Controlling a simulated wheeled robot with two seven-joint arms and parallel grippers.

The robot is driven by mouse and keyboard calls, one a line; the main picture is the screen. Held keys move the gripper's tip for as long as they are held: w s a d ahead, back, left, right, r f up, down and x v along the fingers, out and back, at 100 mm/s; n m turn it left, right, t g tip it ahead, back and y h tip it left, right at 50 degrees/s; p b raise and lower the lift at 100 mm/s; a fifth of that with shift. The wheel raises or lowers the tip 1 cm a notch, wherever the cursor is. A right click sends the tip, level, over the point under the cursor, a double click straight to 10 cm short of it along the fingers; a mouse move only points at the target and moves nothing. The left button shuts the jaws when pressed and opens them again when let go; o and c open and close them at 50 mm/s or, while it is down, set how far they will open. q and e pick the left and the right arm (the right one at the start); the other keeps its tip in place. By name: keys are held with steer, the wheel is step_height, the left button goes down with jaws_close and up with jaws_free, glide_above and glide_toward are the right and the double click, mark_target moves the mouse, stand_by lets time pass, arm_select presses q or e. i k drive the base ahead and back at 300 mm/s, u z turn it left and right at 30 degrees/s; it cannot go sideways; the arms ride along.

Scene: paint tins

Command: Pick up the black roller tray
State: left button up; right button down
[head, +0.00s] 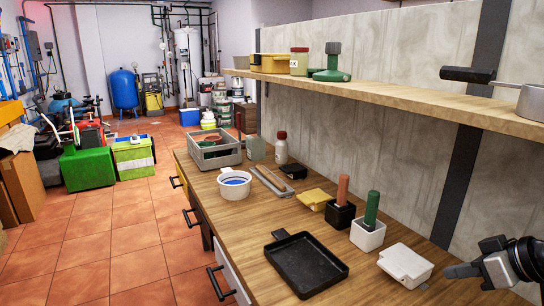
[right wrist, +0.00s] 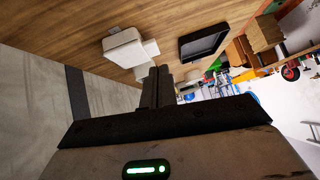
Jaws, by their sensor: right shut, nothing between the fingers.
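The black roller tray (head: 305,264) lies flat on the wooden counter near its front edge, with its short handle stub towards the back left. It also shows in the right wrist view (right wrist: 204,41), beyond the fingers and to the right. My right gripper (head: 452,271) is at the right of the head view, to the right of the tray and apart from it. In the right wrist view its fingers (right wrist: 157,84) are together with nothing between them. My left gripper is not in view.
A white lidded box (head: 405,264) stands between my right gripper and the tray. Behind the tray are a white holder (head: 367,236) with a green handle and a black holder (head: 340,217) with a brown one. A wooden shelf (head: 420,96) overhangs the counter's back.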

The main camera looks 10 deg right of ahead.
mark_target(308, 267)
steer(key=k, duration=0.85)
